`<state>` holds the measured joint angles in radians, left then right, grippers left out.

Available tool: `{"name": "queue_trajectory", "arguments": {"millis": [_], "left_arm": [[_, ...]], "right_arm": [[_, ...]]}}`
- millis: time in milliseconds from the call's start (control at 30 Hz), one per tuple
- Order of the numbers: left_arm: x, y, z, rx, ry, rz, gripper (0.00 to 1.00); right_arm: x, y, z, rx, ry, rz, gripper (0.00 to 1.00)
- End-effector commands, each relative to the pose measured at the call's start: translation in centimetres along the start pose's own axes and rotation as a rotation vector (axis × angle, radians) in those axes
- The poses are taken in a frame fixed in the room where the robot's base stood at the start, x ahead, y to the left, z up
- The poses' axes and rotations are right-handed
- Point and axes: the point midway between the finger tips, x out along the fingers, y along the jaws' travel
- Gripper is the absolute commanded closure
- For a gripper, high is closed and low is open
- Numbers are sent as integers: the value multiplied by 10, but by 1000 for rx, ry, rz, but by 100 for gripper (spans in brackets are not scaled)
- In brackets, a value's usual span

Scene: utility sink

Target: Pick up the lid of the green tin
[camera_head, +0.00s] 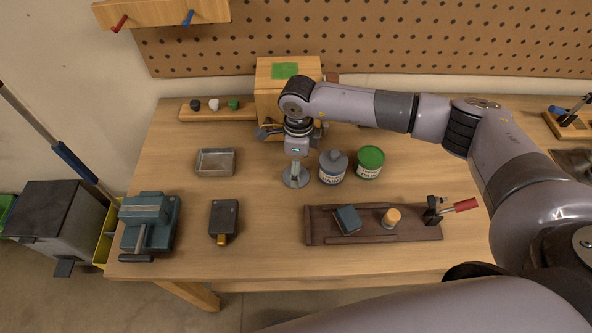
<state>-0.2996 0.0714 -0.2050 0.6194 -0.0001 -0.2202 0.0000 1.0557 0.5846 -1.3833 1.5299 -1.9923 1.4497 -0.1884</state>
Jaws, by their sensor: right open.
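The green tin (369,171) stands upright on the workbench, right of the middle, with its round green lid (371,156) seated on top. My right gripper (293,133) is open in front of the wooden box, to the left of the tin and apart from it. Its arm reaches in from the right, passing behind the tin in the picture. The fingers are partly hidden by the wrist, and I see nothing held between them. My left gripper is not in view.
A grey-blue tin (333,174) stands close left of the green tin. A round metal-based item (296,180) is left of that. A wooden box (268,69) stands behind, and a dark tray (375,231) lies in front.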

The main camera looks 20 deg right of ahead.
Motion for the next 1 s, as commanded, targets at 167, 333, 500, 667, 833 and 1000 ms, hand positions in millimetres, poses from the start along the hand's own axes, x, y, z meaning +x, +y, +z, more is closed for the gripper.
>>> {"name": "queue_trajectory", "arguments": {"millis": [167, 333, 500, 667, 833, 1000], "left_arm": [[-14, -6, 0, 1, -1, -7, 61], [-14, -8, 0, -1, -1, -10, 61], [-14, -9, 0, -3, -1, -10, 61], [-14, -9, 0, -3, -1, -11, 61], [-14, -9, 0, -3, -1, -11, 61], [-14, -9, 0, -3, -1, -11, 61]], "right_arm": [[22, 2, -1, 1, 1, 2, 16], [30, 1, -1, 1, 0, 0, 16], [30, 1, -1, 1, 0, 0, 18], [29, 1, -1, 1, 0, 0, 29], [29, 1, -1, 1, 0, 0, 40], [29, 1, -1, 1, 0, 0, 52]]}}
